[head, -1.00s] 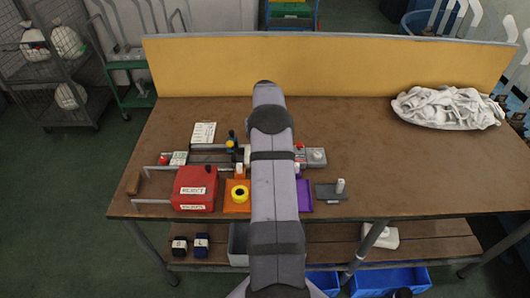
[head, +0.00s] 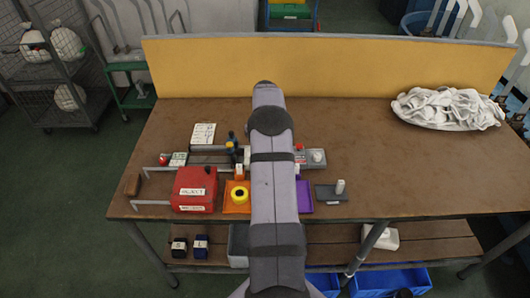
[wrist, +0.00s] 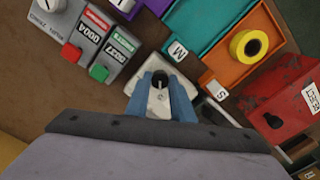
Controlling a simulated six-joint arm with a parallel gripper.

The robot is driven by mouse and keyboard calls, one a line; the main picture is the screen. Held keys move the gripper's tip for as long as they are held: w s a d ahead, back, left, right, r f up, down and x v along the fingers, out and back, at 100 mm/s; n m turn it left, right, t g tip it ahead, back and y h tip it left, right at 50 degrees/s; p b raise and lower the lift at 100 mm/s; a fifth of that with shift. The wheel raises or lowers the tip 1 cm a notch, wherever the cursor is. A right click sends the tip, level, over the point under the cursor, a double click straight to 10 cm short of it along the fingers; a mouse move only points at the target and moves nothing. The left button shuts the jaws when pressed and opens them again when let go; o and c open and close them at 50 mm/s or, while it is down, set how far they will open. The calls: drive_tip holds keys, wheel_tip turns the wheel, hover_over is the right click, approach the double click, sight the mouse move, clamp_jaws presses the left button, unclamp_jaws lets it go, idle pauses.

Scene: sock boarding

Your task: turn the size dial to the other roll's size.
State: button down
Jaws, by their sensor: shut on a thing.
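The dial's markings and pointer cannot be read here. In the head view my arm covers the dial and gripper. A yellow roll (head: 240,194) lies on the orange tray (head: 232,208); the roll also shows in the wrist view (wrist: 249,44). The tray labels read M (wrist: 176,51) and S (wrist: 215,88).
A counter box (wrist: 95,45) with red and green buttons stands close beside the dial. A red reject box (head: 195,188) stands left of the orange tray. A grey plate with a white peg (head: 340,187) lies on the right. The table's right side is mostly clear below a white sock pile (head: 445,108).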

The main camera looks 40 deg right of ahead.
drive_tip(key=c, duration=1.5)
unclamp_jaws()
drive_tip(key=shift+c, duration=0.2)
drive_tip(key=shift+r+b, duration=1)
drive_tip(key=shift+r, duration=2.75)
